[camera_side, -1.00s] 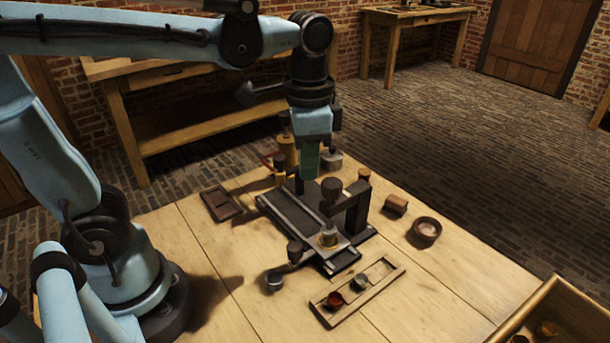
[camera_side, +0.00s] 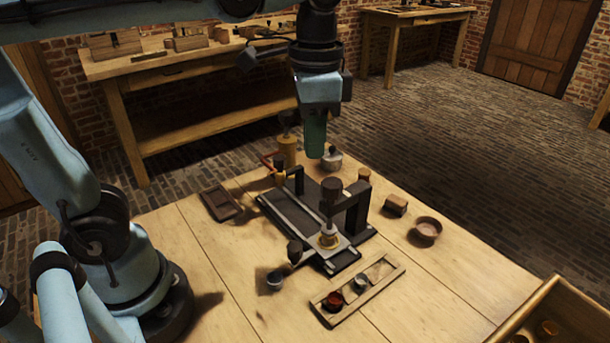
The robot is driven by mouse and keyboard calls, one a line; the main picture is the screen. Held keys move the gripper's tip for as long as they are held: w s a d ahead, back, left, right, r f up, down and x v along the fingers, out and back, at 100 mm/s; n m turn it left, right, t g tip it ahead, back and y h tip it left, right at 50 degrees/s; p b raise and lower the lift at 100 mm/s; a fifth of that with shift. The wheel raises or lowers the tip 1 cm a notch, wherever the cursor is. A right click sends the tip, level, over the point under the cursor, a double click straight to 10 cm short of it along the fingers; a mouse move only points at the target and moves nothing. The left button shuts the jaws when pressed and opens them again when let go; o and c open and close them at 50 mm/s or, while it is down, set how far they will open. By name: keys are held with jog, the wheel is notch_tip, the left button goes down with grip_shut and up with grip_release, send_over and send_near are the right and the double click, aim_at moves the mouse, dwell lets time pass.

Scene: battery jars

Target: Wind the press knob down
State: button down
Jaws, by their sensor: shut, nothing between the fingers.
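The press (camera_side: 352,212) stands on the wooden table, a dark frame at the right end of a dark rail base. Its press knob (camera_side: 331,188) is a dark, upright cylinder at the top of the spindle. Under the spindle, a brass-coloured round piece (camera_side: 328,240) sits on a grey plate. My gripper (camera_side: 315,150) hangs pointing down, above and slightly left of the knob and apart from it. It is shut with nothing in it; its fingertips are small and dark in this view.
A wooden tray (camera_side: 345,315) with a red and a green-grey jar lies in front. A round bowl (camera_side: 426,230) and small block (camera_side: 395,205) are at right. A dark tray (camera_side: 222,204) lies left, a brass burner (camera_side: 287,150) behind. An open crate (camera_side: 530,310) stands front right.

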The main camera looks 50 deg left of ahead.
notch_tip(320, 180, down, 7)
dwell(0.6)
jog(key=shift+w+a+r, duration=0.1)
jog(key=shift+w+a, duration=0.25)
dwell(0.7)
jog(key=shift+s+a, duration=0.1)
notch_tip(320, 180, up, 6)
jog(key=shift+s+a, duration=0.15)
jog(key=shift+s, duration=0.2)
dwell(0.4)
jog(key=a+f+n+t, duration=0.5)
jog(key=f+n+t, duration=0.1)
jog(key=f+t, duration=0.1)
jog(key=shift+s+f, duration=0.4)
jog(key=shift+f, duration=0.1)
